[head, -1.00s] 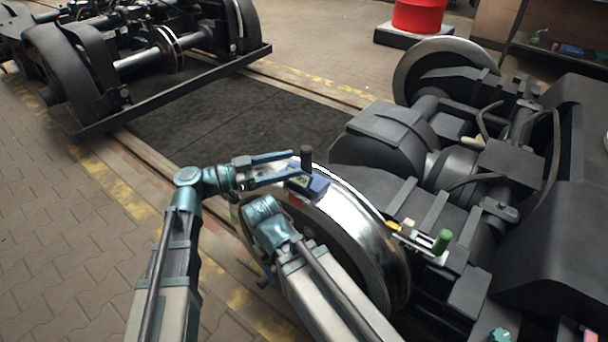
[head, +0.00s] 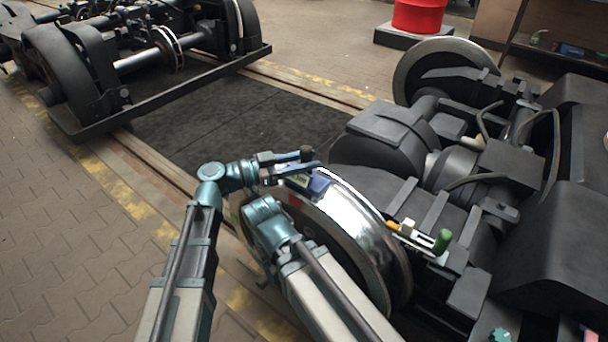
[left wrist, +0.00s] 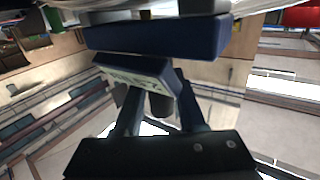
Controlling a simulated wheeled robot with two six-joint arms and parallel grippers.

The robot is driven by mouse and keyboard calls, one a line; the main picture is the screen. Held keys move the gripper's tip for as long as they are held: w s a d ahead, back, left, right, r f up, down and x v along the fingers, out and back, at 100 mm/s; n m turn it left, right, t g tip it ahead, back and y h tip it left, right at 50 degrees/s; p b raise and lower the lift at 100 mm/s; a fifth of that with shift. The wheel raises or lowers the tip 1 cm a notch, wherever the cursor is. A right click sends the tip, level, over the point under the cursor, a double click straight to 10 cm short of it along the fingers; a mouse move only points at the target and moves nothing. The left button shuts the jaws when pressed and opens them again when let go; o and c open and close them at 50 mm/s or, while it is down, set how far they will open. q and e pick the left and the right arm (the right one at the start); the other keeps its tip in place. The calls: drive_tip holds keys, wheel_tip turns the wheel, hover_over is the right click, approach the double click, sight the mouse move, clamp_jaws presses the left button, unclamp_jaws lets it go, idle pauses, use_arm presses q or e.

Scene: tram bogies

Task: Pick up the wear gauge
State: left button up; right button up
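The wear gauge (head: 318,186) is a blue block with a small pale display and an upright dark post. It sits on top of the shiny wheel (head: 352,212) in the head view. My left gripper (head: 309,161) is at the post, with its two fingers apart on either side of it. In the left wrist view the gauge's blue body (left wrist: 155,38) and its tilted display (left wrist: 140,76) fill the upper middle. The dark post shows between the open fingers (left wrist: 160,108), with gaps at its sides.
Another link of mine crosses in front of the wheel. A green-capped item (head: 442,241) and small yellow and white pieces lie on the bogie to the right. A second bogie (head: 75,85) stands at the far left. A dark mat (head: 235,115) lies clear between them.

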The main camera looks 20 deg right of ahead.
use_arm(q)
clamp_jaws()
drive_tip(key=shift+r, duration=0.1)
wheel_tip(320, 180, up, 10)
drive_tip(key=p, duration=1)
